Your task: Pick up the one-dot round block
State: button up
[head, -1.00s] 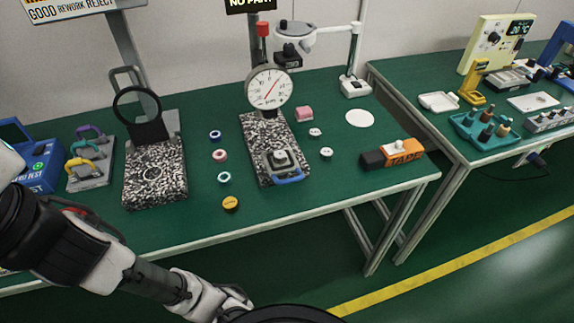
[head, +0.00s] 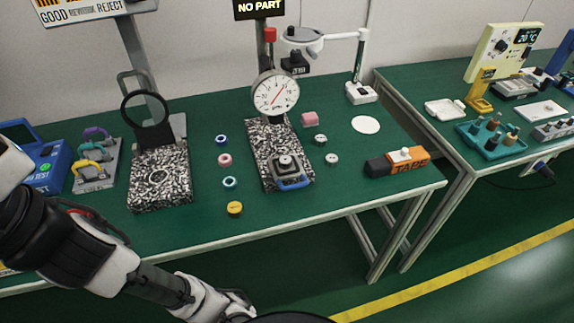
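Two small pale round blocks lie on the green table right of the middle granite stand: a farther round block (head: 320,139) and a nearer round block (head: 332,158). Both seem to carry dark marks on top, too small for me to count as dots. A yellow round piece (head: 235,209) with dark marking lies near the front edge. Blue (head: 221,140), pink (head: 225,160) and teal (head: 229,183) ring-like pieces lie between the two granite stands. My gripper's fingers do not show.
The dial gauge stand (head: 275,93) has a granite base with a blue-handled block (head: 290,175). A granite stand with a black ring (head: 147,109) is left. A pink block (head: 309,118), white disc (head: 366,125) and orange-black tool (head: 398,162) lie right. The front right table area is clear.

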aim_at(285, 160)
jog(key=l+u, duration=0.15)
jog(key=u, duration=0.25)
jog(key=l+u, duration=0.1)
jog(key=u, duration=0.25)
jog(key=l+u, duration=0.15)
jog(key=u, duration=0.25)
jog(key=l+u, duration=0.15)
jog(key=l, duration=0.15)
jog(key=k+l+u, duration=0.2)
jog(key=l+u, duration=0.15)
jog(key=l, duration=0.25)
jog(key=k+l, duration=0.2)
jog(key=l, duration=0.2)
jog(key=k+l+u, duration=0.1)
jog(key=l, duration=0.35)
jog(key=i, duration=0.35)
